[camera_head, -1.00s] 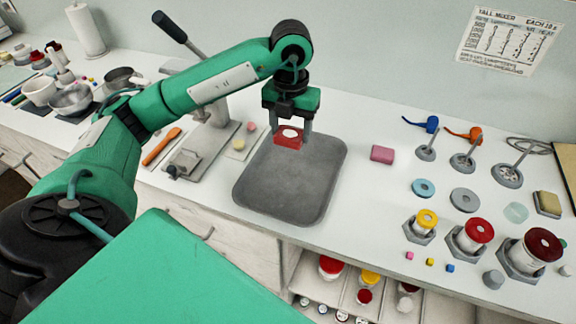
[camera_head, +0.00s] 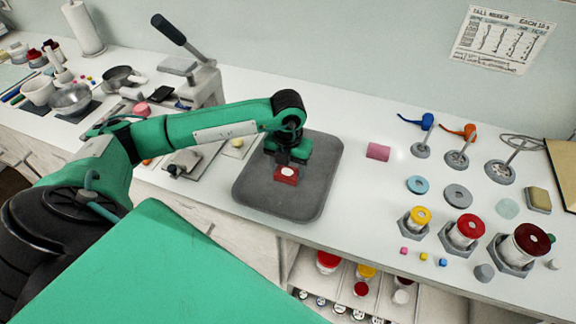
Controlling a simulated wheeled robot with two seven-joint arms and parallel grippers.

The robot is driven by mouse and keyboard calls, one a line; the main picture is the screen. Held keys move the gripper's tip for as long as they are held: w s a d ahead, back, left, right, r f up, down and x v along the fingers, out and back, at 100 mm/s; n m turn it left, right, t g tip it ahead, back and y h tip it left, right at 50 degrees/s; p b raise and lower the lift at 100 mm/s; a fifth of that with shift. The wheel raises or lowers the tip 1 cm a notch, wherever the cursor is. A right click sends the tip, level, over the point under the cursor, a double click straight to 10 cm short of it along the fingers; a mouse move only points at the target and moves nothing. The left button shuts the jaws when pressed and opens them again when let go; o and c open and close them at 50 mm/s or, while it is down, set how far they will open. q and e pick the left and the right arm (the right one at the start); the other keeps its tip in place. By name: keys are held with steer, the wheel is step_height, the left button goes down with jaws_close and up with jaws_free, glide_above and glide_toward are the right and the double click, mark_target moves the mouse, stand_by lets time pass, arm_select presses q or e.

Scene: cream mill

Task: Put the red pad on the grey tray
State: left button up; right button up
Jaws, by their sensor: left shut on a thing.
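The red pad (camera_head: 286,177), a small red block with a white spot on its top, is at the middle of the grey tray (camera_head: 309,197) in the head view. My left gripper (camera_head: 287,167) points down over the tray and is shut on the red pad. I cannot tell whether the pad touches the tray surface or is slightly above it. The gripper's fingers are mostly hidden by its own body. My right gripper is not in view.
A pink block (camera_head: 378,152) lies right of the tray. Blue (camera_head: 421,184) and grey (camera_head: 458,196) discs and lidded jars (camera_head: 466,231) stand farther right. A lever press (camera_head: 196,78) stands behind my left arm.

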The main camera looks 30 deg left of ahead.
mark_target(288, 170)
arm_select(q)
steer(key=shift+f, duration=0.1)
steer(key=o, duration=0.9)
steer(key=shift+o, duration=0.2)
steer(key=shift+r, duration=0.3)
step_height(288, 170, up, 12)
steer(key=b, duration=0.2)
steer(key=shift+f+b, duration=0.15)
steer(key=shift+b, duration=0.2)
steer(key=shift+s+f, duration=0.1)
steer(key=shift+s, duration=0.05)
